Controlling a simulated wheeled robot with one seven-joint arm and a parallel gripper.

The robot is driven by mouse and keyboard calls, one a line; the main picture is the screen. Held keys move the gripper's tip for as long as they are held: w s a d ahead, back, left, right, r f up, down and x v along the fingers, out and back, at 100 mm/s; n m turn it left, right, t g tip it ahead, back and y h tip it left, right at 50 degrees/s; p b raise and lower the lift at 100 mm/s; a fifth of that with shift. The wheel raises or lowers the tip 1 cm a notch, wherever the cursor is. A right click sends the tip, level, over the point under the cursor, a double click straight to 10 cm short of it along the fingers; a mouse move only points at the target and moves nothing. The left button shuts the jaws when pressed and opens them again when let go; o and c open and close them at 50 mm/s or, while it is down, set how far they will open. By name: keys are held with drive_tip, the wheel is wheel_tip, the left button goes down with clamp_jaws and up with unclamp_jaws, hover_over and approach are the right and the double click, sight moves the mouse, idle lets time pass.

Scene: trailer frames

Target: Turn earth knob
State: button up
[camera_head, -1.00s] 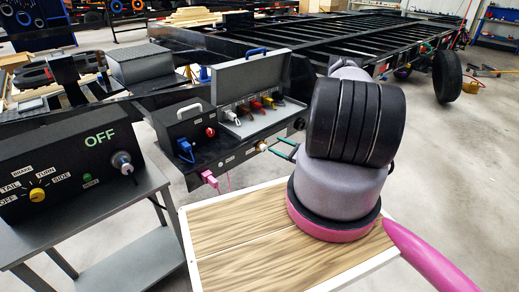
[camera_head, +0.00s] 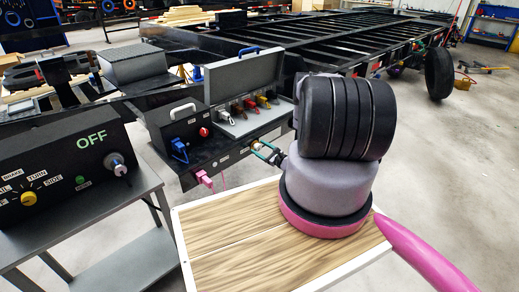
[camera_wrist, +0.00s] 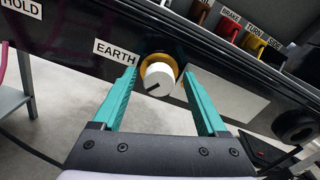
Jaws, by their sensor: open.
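The earth knob (camera_wrist: 158,78) is a white round knob with a dark pointer mark, set in a yellow-orange ring on the black trailer beam. The EARTH label (camera_wrist: 117,52) is to its left in the wrist view. My gripper (camera_wrist: 160,80) is open, with one teal finger on each side of the knob. I cannot tell whether the fingers touch it. In the head view my gripper (camera_head: 268,152) is at the beam's front, where the knob is mostly hidden by it and my arm.
A grey open box with coloured plugs (camera_head: 243,95) sits above the beam. A black box with a blue connector (camera_head: 180,150) and a pink connector (camera_head: 204,178) are to the left. A control panel reading OFF (camera_head: 91,140) stands on a grey table.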

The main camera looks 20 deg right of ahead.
drive_tip(key=shift+w+a, duration=0.1)
drive_tip(key=shift+w, duration=0.1)
clamp_jaws()
